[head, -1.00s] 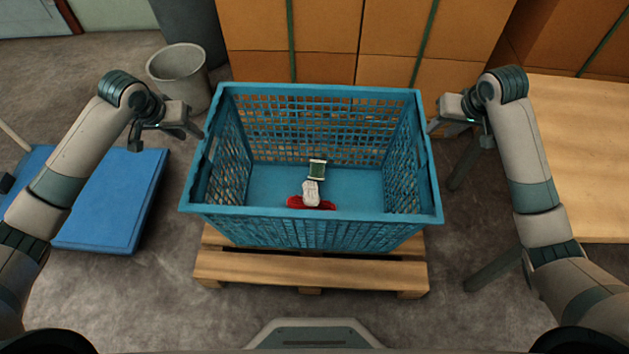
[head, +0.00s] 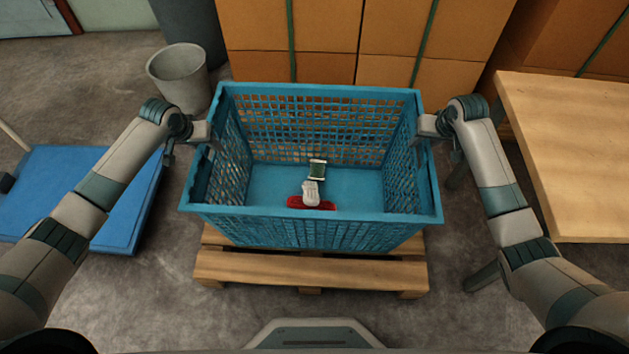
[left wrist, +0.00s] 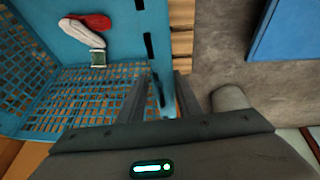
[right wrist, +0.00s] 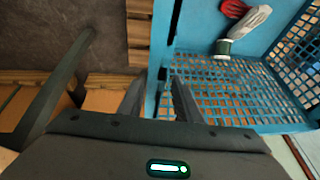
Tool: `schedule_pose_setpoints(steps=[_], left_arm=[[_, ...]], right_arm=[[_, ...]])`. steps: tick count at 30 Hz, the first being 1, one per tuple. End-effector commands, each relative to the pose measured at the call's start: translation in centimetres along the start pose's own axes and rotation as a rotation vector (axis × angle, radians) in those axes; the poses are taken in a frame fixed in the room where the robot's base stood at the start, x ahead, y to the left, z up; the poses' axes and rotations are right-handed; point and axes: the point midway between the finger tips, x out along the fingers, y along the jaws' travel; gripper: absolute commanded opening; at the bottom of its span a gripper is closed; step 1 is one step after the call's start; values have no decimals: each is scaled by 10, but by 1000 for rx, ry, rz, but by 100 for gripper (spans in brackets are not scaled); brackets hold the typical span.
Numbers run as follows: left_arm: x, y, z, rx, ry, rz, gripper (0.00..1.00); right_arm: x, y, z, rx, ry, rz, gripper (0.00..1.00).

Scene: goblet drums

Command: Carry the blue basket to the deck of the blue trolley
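The blue basket (head: 315,233) stands upright on a wooden pallet, with a few small items inside. My left gripper (head: 213,139) is at its left wall; in the left wrist view its fingers (left wrist: 163,88) are apart, one on each side of the wall rim. My right gripper (head: 418,137) is at its right wall; in the right wrist view its fingers (right wrist: 157,90) are also apart, straddling the rim. Neither visibly clamps the wall. The blue trolley's deck (head: 125,215) lies low on the left, bare where visible and partly hidden by my left arm.
The wooden pallet (head: 310,268) is under the basket. Stacked cardboard boxes (head: 310,40) stand close behind. A grey bin (head: 178,77) is behind left, and a wooden table (head: 580,150) stands to the right. Grey floor is open in front.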

Motion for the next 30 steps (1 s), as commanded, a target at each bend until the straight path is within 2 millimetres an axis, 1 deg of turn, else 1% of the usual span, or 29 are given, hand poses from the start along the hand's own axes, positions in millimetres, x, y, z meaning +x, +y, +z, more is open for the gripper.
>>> schedule_pose_setpoints(steps=[6, 7, 8, 9, 10, 11, 30], left_arm=[[0, 0, 0, 0, 0, 0, 31], [0, 0, 0, 0, 0, 0, 26], [0, 0, 0, 0, 0, 0, 19], [0, 0, 0, 0, 0, 0, 10], [0, 0, 0, 0, 0, 0, 2], [0, 0, 0, 0, 0, 0, 0], [0, 0, 0, -1, 0, 0, 0]], right_arm=[[0, 0, 0, 0, 0, 0, 31], [0, 0, 0, 0, 0, 0, 26], [0, 0, 0, 0, 0, 0, 19], [0, 0, 0, 0, 0, 0, 10], [0, 0, 0, 0, 0, -1, 2], [0, 0, 0, 0, 0, 0, 0], [0, 0, 0, 0, 1, 0, 0]])
